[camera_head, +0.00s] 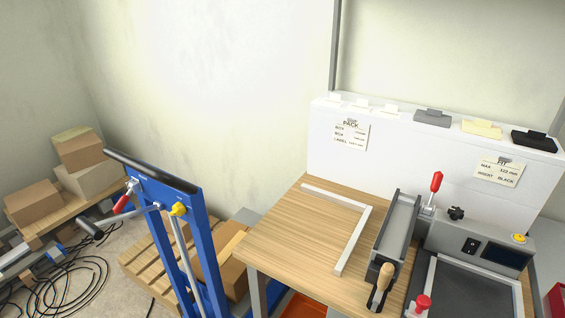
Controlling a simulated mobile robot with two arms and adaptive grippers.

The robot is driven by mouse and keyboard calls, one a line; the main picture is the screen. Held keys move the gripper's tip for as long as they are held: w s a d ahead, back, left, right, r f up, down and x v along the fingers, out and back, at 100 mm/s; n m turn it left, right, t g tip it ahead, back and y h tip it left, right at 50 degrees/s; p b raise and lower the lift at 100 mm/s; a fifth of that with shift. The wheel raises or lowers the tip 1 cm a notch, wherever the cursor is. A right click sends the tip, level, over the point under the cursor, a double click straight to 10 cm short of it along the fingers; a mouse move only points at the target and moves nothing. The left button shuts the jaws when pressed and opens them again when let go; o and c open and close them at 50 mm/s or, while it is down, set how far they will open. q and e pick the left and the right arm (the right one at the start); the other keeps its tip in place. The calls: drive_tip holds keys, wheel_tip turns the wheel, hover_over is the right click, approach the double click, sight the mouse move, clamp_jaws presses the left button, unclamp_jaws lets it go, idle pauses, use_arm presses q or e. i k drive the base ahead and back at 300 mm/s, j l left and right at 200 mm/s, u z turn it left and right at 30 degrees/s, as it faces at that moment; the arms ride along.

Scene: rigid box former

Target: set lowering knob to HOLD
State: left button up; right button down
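A yellow knob (179,209) sits on the front of a blue upright frame (200,240) in the left half of the head view. It may be the lowering knob; its markings are too small to read, so I cannot tell its setting. A lever with a red grip (122,203) and a grey crank-like bar (125,220) stick out to the left of it. A black knob (456,213) is on the grey machine at the right. Neither of my grippers is in view, and nothing touches the yellow knob.
A black bar (150,172) tops the blue frame. A wooden pallet (150,262) with a cardboard box (232,270) stands behind it. Cables (75,285) lie on the floor at left. A wooden table (290,240) with a white bracket (352,240) fills the middle.

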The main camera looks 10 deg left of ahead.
sight(179, 210)
drive_tip(key=i+j+u, duration=0.1)
drive_tip(key=j, duration=0.25)
drive_tip(key=i+j, duration=0.3)
drive_tip(key=i+j+u, duration=0.15)
drive_tip(key=j, duration=0.25)
drive_tip(key=k, duration=0.6)
